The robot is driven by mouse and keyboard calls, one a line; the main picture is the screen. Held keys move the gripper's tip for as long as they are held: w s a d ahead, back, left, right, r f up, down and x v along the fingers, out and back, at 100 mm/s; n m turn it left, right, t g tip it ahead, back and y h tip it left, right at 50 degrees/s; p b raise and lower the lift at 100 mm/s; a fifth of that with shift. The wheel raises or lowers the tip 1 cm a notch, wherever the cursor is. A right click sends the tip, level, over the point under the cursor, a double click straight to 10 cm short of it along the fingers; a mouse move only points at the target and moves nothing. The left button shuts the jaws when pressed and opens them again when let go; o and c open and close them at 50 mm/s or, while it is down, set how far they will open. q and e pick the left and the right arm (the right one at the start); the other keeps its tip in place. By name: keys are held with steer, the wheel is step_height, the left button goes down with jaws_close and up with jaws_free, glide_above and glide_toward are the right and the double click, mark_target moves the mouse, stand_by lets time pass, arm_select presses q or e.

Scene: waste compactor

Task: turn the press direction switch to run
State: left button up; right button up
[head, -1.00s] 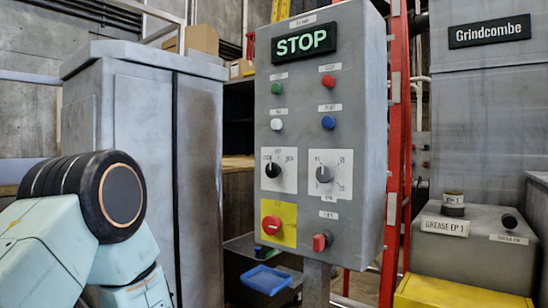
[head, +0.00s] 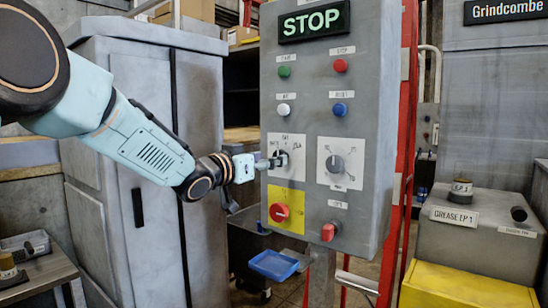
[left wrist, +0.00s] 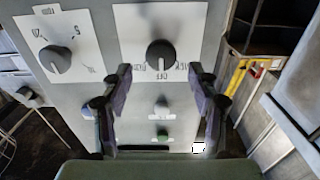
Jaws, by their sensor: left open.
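The grey control panel (head: 367,205) faces me, with a lit STOP sign at its top. A black selector knob on a white plate (head: 301,177) sits at its left and is partly hidden by my left gripper (head: 277,161) in the head view. Contact cannot be told. My right gripper is out of view.
A second selector knob (head: 334,163) is close on the right. A red knob on yellow (head: 279,212) and a red switch (head: 329,231) are below; green, red, white and blue buttons are above. A grey cabinet (head: 90,110) stands left, a red ladder (head: 402,150) right.

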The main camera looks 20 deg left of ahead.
arm_select(q)
steer(key=x, duration=0.3)
steer(key=shift+w+d, duration=0.1)
steer(key=shift+w, duration=0.15)
steer(key=shift+s, duration=0.1)
steer(key=c, duration=1.1)
steer(key=shift+c, duration=0.2)
